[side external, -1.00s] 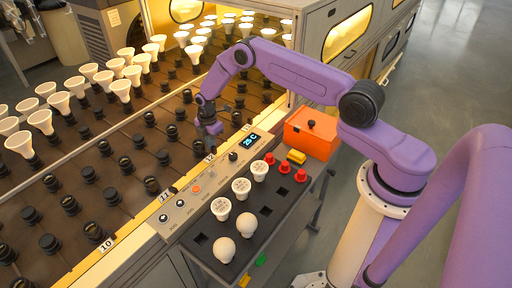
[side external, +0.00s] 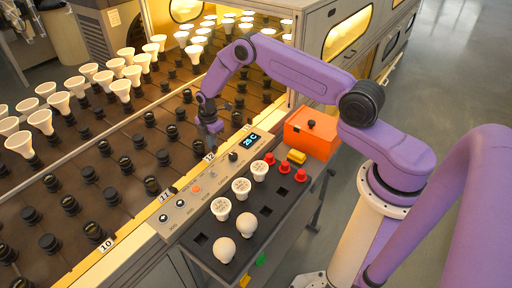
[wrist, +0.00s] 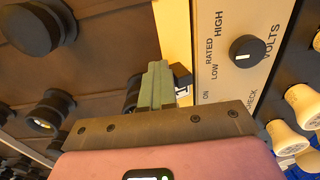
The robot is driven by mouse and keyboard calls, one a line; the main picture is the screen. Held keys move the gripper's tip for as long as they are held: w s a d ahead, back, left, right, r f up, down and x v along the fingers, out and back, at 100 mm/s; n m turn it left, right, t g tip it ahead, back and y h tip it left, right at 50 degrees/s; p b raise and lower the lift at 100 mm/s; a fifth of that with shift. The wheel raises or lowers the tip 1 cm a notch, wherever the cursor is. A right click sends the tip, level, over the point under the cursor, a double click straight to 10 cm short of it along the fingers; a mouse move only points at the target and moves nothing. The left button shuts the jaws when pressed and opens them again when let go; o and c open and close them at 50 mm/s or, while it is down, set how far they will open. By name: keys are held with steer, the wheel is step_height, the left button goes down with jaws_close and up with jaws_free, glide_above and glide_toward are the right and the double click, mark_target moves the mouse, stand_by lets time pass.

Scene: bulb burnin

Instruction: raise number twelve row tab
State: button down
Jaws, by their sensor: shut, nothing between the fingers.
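The number twelve label (side external: 209,157) sits on the pale edge rail of the rack, beside the control panel. In the wrist view the label (wrist: 183,91) is partly covered by my fingers. A small dark tab (wrist: 182,80) shows beside it, right against the fingers in the picture; whether they touch it I cannot tell. In the side view the tab is not clear. My gripper (side external: 215,143) points down at the rail just behind the label. In the wrist view its greenish fingers (wrist: 155,84) are together, with nothing seen between them.
The control panel (side external: 218,183) has a knob (wrist: 247,51) close to the fingers. Black sockets fill the rack rows around my gripper. A dark tray (side external: 269,216) holds white bulbs and red caps. An orange box (side external: 311,135) stands to the right.

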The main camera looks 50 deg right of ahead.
steer(key=shift+s, duration=0.25)
steer(key=shift+w+r, duration=0.7)
steer(key=shift+r, duration=0.25)
step_height(320, 180, up, 6)
stand_by(0.3)
